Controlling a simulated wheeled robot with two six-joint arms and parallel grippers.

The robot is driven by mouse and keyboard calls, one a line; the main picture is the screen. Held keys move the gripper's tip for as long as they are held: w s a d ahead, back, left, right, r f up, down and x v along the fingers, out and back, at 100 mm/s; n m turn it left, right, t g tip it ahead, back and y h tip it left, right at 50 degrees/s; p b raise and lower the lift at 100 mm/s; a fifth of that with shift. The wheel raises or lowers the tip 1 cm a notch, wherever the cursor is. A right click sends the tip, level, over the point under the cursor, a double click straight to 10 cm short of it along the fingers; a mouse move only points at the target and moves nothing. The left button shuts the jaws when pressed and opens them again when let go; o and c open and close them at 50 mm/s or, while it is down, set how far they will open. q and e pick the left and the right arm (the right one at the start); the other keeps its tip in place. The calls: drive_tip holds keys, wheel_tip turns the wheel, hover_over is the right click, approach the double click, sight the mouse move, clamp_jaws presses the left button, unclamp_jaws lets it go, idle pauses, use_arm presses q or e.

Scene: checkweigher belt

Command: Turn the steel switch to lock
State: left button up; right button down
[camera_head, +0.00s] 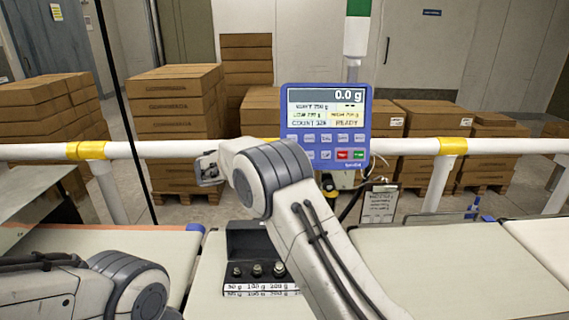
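I cannot make out the steel switch in the head view; my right arm covers part of the area below the display.
A black weight holder (258,285) with small weights stands at the front middle, partly behind my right arm. A white rail (220,147) with yellow bands crosses the view. Belts (450,268) lie at right. A clipboard (379,203) hangs below the display. Stacked cartons (175,115) stand behind.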

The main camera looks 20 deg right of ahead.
idle(0.4)
drive_tip(key=shift+c, duration=2.4)
unclamp_jaws()
drive_tip(key=shift+a, duration=0.1)
drive_tip(key=b+v, duration=0.2)
drive_tip(key=v, duration=0.8)
drive_tip(key=shift+s+a, duration=0.15)
drive_tip(key=shift+s, duration=0.05)
drive_tip(key=s+a+f+g+y+p, duration=0.1)
drive_tip(key=s+y, duration=0.4)
drive_tip(key=s, duration=0.8)
drive_tip(key=s+a+f+g+y, duration=0.3)
drive_tip(key=s+a+f+y, duration=0.1)
drive_tip(key=s, duration=1)
drive_tip(key=s+a+f+g+y+p, duration=0.1)
drive_tip(key=s+a+f+y, duration=0.2)
drive_tip(key=s, duration=1.1)
wheel_tip(320, 180, down, 2)
drive_tip(key=y, duration=0.4)
drive_tip(key=shift+s+a+n+g+p, duration=0.2)
drive_tip(key=shift+s+n+g+p, duration=0.1)
drive_tip(key=shift+g+p, duration=0.1)
